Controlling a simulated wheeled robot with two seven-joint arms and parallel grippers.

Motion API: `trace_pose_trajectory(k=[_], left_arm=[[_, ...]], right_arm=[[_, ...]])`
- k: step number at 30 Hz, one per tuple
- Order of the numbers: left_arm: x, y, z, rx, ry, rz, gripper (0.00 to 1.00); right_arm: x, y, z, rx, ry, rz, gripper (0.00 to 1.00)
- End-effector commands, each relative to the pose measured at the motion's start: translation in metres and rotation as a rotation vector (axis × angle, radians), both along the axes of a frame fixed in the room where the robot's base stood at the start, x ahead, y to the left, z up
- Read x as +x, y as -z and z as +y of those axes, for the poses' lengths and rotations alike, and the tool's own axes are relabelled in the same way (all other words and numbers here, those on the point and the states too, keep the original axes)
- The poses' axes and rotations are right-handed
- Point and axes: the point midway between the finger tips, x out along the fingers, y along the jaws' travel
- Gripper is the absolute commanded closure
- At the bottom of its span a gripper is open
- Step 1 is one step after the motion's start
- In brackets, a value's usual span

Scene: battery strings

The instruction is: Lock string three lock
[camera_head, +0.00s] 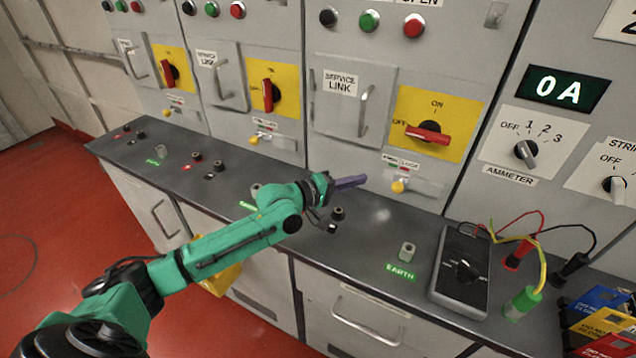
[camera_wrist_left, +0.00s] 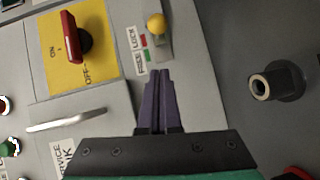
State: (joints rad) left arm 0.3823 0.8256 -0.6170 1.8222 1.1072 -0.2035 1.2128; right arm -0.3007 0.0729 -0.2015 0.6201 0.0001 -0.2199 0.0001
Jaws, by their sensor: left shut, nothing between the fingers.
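The string three lock is a small yellow knob (camera_head: 399,186) on a metal plate below the third panel's red switch. In the left wrist view the knob (camera_wrist_left: 156,23) shows at the top, beside the FREE and LOCK label (camera_wrist_left: 138,52). In the left wrist view the fingertips (camera_wrist_left: 158,75) point toward the plate. My right gripper is out of view.
The red switch handle (camera_head: 428,132) lies level, toward OFF. A service link cover handle (camera_head: 364,108) sticks out to its left. On the bench are a dark terminal (camera_head: 338,213), an earth post (camera_head: 407,251) and a meter (camera_head: 462,272) with leads.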

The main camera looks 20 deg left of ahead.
Motion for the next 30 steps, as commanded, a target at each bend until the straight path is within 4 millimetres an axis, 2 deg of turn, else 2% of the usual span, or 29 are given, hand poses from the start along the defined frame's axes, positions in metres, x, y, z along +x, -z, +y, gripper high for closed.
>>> trace_pose_trajectory(k=[2,5,9,12,16,24,30], left_arm=[[-0.015,0.004,0.01,0.005,0.002,0.005,1.0],[-0.032,0.001,0.022,0.007,0.004,0.005,1.0],[-0.054,-0.003,0.04,0.008,0.002,0.007,1.0],[-0.064,-0.006,0.048,0.005,0.001,0.005,1.0],[-0.069,-0.009,0.05,0.003,0.003,0.002,1.0],[-0.068,-0.009,0.05,0.001,0.003,0.002,1.0],[-0.068,-0.009,0.05,0.001,0.002,0.002,1.0]], right_arm=[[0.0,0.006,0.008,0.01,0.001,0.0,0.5],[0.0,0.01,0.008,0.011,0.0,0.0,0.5],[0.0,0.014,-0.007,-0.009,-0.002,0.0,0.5],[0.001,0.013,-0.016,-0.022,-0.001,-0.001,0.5],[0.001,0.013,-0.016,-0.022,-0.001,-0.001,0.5],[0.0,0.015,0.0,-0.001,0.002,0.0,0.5],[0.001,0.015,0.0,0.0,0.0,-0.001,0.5]])
